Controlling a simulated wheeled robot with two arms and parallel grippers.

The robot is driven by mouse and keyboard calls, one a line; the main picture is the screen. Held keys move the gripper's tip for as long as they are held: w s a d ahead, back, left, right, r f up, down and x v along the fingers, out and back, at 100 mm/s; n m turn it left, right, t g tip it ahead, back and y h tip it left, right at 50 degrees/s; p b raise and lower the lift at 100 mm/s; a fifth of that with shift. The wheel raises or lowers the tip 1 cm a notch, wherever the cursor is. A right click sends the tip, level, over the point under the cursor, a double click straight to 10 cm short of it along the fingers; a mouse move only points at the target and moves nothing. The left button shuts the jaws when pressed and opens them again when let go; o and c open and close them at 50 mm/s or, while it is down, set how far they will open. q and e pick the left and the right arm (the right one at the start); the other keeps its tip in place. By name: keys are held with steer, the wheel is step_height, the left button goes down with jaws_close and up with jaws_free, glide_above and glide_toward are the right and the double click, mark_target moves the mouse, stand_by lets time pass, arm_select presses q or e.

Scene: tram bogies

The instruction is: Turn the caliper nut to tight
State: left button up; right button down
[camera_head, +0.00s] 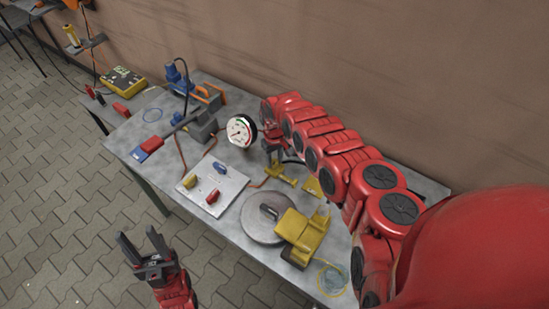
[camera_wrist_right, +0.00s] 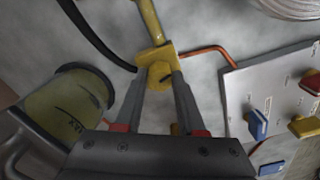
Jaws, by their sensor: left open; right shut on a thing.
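A yellow T-shaped fitting with a rounded nut-like end (camera_wrist_right: 159,74) sits between the fingertips of my right gripper (camera_wrist_right: 157,84) in the right wrist view. The gripper is shut on it. In the head view the same yellow fitting (camera_head: 281,177) lies on the bench below my right gripper (camera_head: 274,157), partly hidden by it. A large yellow caliper (camera_head: 303,234) stands against a grey disc (camera_head: 256,228) nearer the front. Any tight mark cannot be read. My left gripper (camera_head: 139,242) is open and empty, off the bench's front edge.
A round gauge (camera_head: 241,131) stands left of my right wrist. A pale board (camera_head: 206,184) carries blue, red and yellow handles. A blue pump (camera_head: 179,80) and a red-handled lever (camera_head: 150,147) stand further left. An olive cylinder (camera_wrist_right: 68,106) is close left in the wrist view.

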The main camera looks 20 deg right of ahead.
steer(key=shift+m+p, duration=0.5)
steer(key=shift+m, duration=1.4)
steer(key=c, duration=0.5)
jaws_free()
steer(key=shift+r, duration=0.1)
